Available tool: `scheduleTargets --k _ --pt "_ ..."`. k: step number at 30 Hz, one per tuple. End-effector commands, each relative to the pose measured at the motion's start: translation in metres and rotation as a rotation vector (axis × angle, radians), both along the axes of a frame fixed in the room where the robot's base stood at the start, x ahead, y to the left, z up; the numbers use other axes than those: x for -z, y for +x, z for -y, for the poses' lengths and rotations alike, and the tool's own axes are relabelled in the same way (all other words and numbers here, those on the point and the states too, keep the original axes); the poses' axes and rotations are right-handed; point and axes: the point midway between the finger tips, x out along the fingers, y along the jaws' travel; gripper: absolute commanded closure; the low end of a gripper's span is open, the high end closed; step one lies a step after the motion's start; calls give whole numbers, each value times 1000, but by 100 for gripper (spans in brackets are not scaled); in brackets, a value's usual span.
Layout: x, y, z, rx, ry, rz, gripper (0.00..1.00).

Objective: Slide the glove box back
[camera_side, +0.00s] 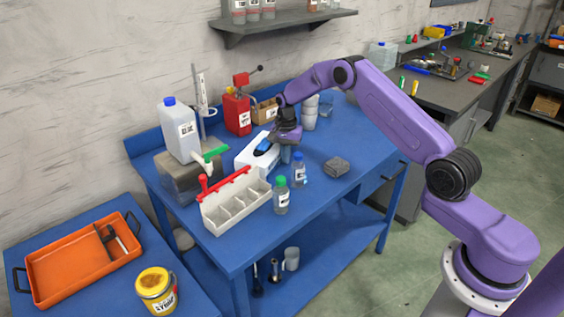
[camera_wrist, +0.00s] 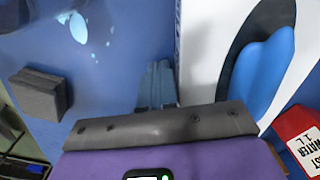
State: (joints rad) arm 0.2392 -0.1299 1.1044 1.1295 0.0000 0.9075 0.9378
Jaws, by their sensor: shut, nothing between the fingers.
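The glove box (camera_side: 245,158) is a white box with a dark oval opening and a blue glove showing in it. It lies on the blue bench, behind the divided bin. In the wrist view, the glove box (camera_wrist: 205,50) fills the upper right. My gripper (camera_side: 287,156) is shut and empty, pointing down just to the right of the box. Its fingers also show in the wrist view (camera_wrist: 157,86), left of the box's side. I cannot tell whether they touch the box, and the arm hides part of its far end.
A grey block (camera_side: 336,167) lies to the right. The divided bin (camera_side: 236,204), white jug (camera_side: 181,132) and red can (camera_side: 237,114) stand close by.

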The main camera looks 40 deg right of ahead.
Motion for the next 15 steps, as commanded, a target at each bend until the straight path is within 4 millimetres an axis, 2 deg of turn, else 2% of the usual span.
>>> scheduleTargets --k 6,15 --pt "0 8 0 0 0 1 100" --pt "0 10 0 0 0 0 100"
